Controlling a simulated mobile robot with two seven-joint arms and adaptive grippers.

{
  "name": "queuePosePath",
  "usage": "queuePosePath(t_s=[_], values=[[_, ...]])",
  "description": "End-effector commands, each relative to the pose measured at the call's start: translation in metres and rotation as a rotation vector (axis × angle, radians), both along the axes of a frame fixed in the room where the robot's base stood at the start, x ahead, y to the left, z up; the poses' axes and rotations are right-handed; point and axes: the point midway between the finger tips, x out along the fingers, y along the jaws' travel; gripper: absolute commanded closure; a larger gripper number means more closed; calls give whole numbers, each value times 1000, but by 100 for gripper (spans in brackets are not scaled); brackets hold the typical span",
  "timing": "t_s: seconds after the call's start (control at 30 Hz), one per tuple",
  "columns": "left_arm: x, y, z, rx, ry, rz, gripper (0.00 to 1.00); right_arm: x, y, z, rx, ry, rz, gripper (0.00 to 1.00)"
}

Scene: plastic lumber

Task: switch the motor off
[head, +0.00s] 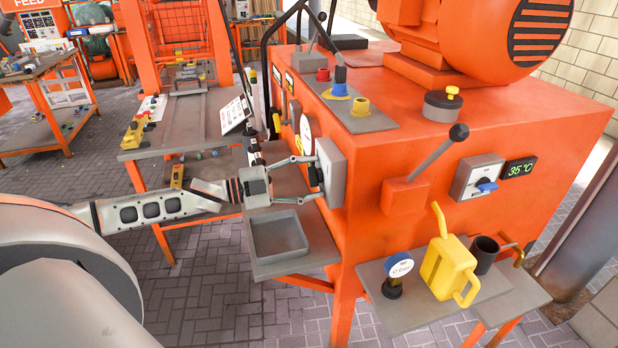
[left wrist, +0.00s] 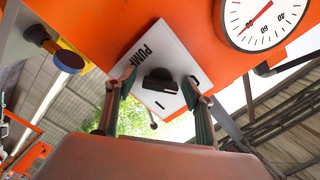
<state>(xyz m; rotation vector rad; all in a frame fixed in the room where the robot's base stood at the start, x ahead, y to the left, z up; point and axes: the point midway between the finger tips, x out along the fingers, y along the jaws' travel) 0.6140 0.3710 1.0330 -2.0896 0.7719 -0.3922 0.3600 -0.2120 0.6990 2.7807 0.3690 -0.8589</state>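A large orange motor (head: 470,35) with a slotted black vent sits on top of the orange machine. A grey switch box (head: 331,170) is on the machine's left face. In the left wrist view its white plate (left wrist: 165,55) is partly readable as "PUM", with a black knob (left wrist: 160,82). My left gripper (head: 313,178) is open in front of this box; in the left wrist view its fingers (left wrist: 158,92) stand either side of the knob, and I cannot tell whether they touch it. Another switch with a blue knob (head: 486,186) is on the right face. My right gripper is not in view.
A gauge (left wrist: 263,18) is beside the pump plate. A 35 °C display (head: 521,168), a grey lever (head: 437,155) and a yellow can (head: 448,264) are at the machine's right side. An empty grey tray (head: 277,236) lies below my left gripper.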

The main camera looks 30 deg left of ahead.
Motion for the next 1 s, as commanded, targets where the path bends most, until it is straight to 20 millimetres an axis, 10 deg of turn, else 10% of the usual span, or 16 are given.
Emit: queuePosePath(t_s=[1.0], values=[[-59,50,-2,2,4,1,47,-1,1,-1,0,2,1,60]])
